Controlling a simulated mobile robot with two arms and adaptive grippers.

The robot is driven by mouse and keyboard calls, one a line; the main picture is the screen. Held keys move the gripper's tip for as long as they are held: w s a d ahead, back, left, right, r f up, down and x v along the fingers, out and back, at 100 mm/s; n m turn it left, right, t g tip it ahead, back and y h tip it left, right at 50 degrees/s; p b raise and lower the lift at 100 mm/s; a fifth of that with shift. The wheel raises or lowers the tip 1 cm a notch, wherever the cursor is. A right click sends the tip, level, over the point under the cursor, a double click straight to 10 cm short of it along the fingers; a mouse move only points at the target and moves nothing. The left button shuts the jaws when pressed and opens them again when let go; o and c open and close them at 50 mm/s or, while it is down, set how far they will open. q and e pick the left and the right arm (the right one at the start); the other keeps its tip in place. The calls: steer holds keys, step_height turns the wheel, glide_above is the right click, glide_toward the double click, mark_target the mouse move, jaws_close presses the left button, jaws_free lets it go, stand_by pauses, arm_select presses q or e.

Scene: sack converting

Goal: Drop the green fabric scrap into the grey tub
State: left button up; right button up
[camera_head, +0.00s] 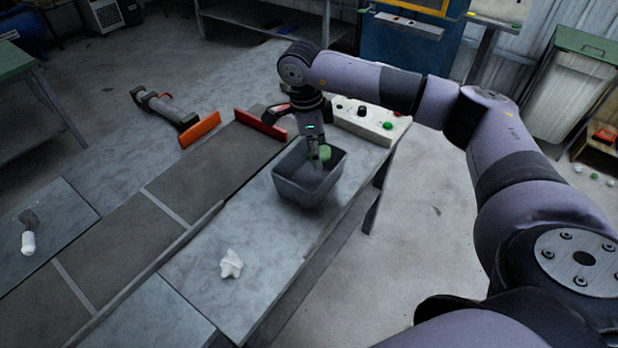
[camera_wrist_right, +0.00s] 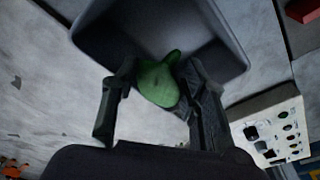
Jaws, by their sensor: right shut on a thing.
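The grey tub (camera_head: 300,196) stands on the grey table in the head view; its dark inside shows in the right wrist view (camera_wrist_right: 112,28). My right gripper (camera_head: 319,163) points down over the tub's opening, its fingertips at or within the rim. It is shut on the green fabric scrap (camera_head: 325,153). In the right wrist view the crumpled scrap (camera_wrist_right: 158,82) sits between the two fingers (camera_wrist_right: 155,98), with the tub beyond it. How deep the fingertips are is hard to tell. My left gripper is in neither view.
A white crumpled scrap (camera_head: 231,264) lies on the table in front of the tub. A control box with buttons (camera_head: 372,124) stands behind it. The table between tub and white scrap is clear.

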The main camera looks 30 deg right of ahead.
steer(key=o, duration=0.9)
steer(key=r, duration=0.4)
steer(key=a+r, duration=0.1)
steer(key=r, duration=0.3)
steer(key=w+r, duration=0.1)
steer(key=r, duration=0.3)
steer(key=shift+a, duration=0.3)
steer(key=shift+s+f, duration=0.1)
